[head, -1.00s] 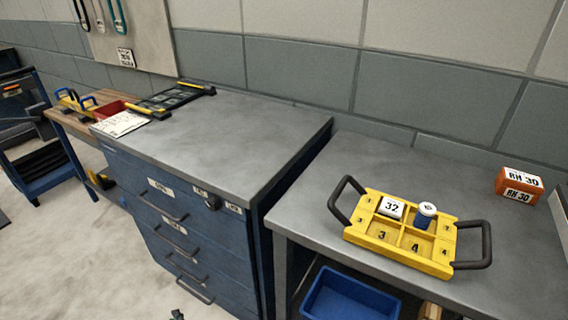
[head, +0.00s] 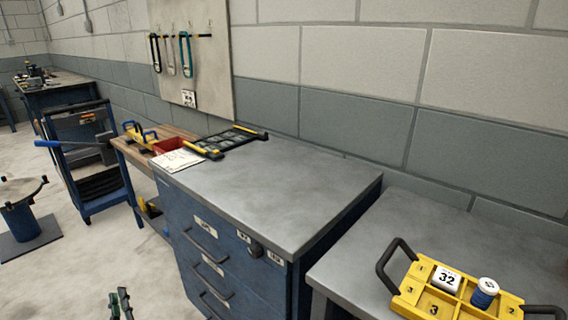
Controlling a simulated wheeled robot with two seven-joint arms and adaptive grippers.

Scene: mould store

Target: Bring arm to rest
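My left gripper (head: 121,304) shows at the bottom edge of the head view, left of the middle, as two dark, green-tinged fingers close together. It is over the pale floor, in front and to the left of the blue drawer cabinet (head: 225,262). It is small and cut by the picture edge, so I cannot tell whether it is open or shut. I see nothing between its fingers. The rest of the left arm is out of the picture. My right gripper is not in view.
A yellow tray (head: 407,291) with black handles, holding a block marked 32 and a blue-white cylinder, stands on the right bench (head: 345,270). The cabinet's grey top is mostly clear. A blue cart (head: 84,165) stands left; open floor lies before it.

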